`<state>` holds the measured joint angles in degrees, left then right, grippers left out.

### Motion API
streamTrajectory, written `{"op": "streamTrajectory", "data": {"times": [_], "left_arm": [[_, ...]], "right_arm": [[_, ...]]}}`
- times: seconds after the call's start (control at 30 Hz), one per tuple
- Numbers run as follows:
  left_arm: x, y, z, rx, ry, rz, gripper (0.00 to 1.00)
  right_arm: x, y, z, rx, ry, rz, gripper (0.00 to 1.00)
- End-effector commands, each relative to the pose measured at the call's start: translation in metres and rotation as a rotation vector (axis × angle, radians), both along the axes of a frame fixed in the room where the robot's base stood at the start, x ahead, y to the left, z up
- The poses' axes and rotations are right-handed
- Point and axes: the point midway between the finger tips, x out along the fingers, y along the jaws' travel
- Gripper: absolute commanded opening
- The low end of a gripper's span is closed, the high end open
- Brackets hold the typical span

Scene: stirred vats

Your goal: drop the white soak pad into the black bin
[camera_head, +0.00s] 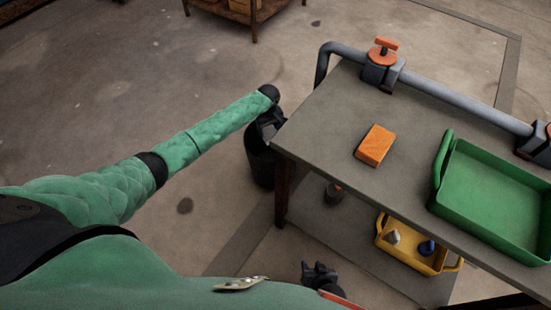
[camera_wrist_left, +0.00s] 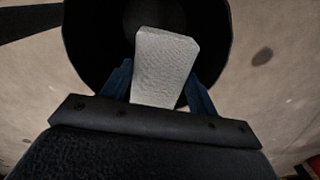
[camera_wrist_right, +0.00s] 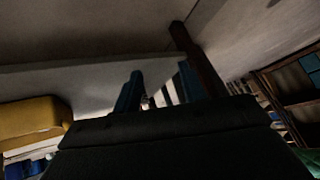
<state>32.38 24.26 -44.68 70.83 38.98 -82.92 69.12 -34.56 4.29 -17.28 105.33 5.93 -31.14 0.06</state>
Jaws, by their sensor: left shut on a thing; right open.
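The white soak pad (camera_wrist_left: 165,62) is between the fingers of my left gripper (camera_wrist_left: 158,80), which is shut on it. In the left wrist view the pad is in front of the dark round opening of the black bin (camera_wrist_left: 84,42). In the head view the bin (camera_head: 260,165) stands on the floor beside the table's left end, with my left gripper (camera_head: 267,122) at its top. The pad is hidden there. I cannot tell how deep the pad is relative to the rim. My right gripper (camera_head: 319,272) is open and empty, low near the table's front; its fingers show in the right wrist view (camera_wrist_right: 160,88).
The grey table (camera_head: 330,110) holds an orange block (camera_head: 375,145), a green tray (camera_head: 442,175) and a pipe (camera_head: 450,92) with orange-handled valves (camera_head: 383,58). Floor left of the bin is clear.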

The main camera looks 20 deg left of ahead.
Motion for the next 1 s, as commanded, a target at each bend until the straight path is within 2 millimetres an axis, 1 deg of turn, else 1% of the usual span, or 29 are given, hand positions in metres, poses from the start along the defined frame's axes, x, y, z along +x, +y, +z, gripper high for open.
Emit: {"op": "streamTrajectory", "data": {"times": [0.03,0.07,0.1,0.57,1.0], "left_arm": [[0.000,0.000,-0.010,0.001,-0.001,0.000,0.41],[0.001,0.000,-0.005,0.000,-0.001,0.000,0.41],[0.000,0.000,-0.006,0.000,-0.001,0.000,0.41],[0.000,0.000,-0.018,0.001,-0.001,-0.001,0.41],[0.000,0.000,-0.028,0.001,-0.001,-0.001,0.41]], "right_arm": [[0.001,0.000,-0.010,0.000,-0.003,-0.001,0.41],[0.005,0.000,-0.001,0.004,-0.019,-0.002,0.41],[0.010,0.001,0.003,0.006,-0.037,-0.004,0.41],[0.052,0.007,0.039,0.039,-0.211,-0.023,0.41],[0.086,0.011,0.079,0.071,-0.379,-0.039,0.41]]}}
